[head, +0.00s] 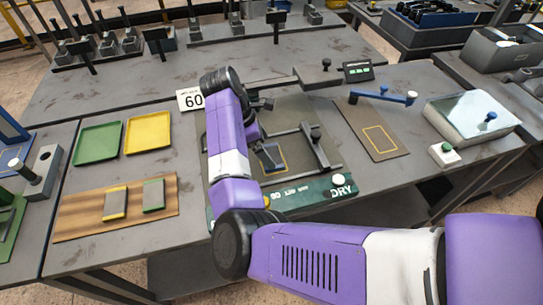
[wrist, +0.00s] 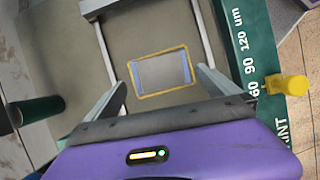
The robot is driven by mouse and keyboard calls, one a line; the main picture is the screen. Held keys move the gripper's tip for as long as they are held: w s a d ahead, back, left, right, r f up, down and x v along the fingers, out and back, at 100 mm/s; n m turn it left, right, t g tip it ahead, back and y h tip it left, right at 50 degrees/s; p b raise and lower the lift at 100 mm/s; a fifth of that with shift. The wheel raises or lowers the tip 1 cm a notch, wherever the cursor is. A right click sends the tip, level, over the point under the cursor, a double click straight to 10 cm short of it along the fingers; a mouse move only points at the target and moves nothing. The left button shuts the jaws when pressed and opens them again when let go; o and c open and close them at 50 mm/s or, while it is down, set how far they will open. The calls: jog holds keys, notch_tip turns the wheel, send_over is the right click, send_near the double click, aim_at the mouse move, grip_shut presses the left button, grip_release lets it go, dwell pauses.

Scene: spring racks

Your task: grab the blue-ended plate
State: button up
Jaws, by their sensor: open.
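In the head view the plate (head: 270,156) shows partly, just right of my purple arm. My gripper (wrist: 161,78) is open, its two fingers spread to either side of the plate in the wrist picture. No contact shows, and the height gap is hard to judge. In the head view my arm hides much of the gripper.
Rails and a bar with a black knob (head: 315,131) stand beside the plate. A green strip (head: 310,192) edges the bed. Two other plates lie on a wooden board (head: 75,211), left, near green (head: 97,143) and yellow (head: 148,133) trays. A yellow knob (wrist: 287,84) sits right.

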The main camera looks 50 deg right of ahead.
aim_at(272, 157)
jog(key=shift+x, duration=1.7)
jog(key=shift+a, duration=0.15)
jog(key=shift+w, duration=0.1)
jog(key=c, duration=1.8)
